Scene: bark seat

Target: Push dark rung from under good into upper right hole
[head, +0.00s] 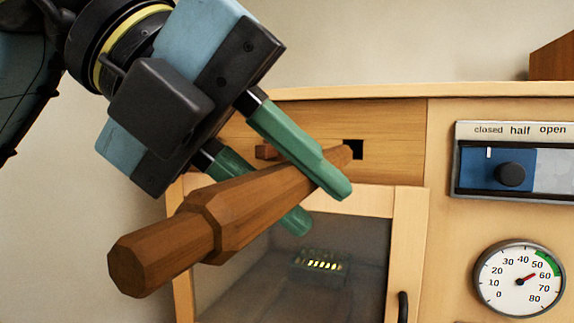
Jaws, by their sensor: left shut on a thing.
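My left gripper (318,212) has green fingers on either side of a brown wooden rung (160,255) and is shut on it. The rung has a thick faceted near end at the lower left and a collar, and tapers toward the upper right. Its thin far tip is at the left edge of a dark square hole (355,149) in the wooden front board. I cannot tell whether the tip is touching the board or in the hole. A small brown stub (265,152) shows on the board further left, partly hidden by the fingers. My right gripper is not in view.
Below the board is a framed glass door (395,240) with a dark handle (403,306); yellowish lights show behind the glass. A brown block (553,60) stands on top.

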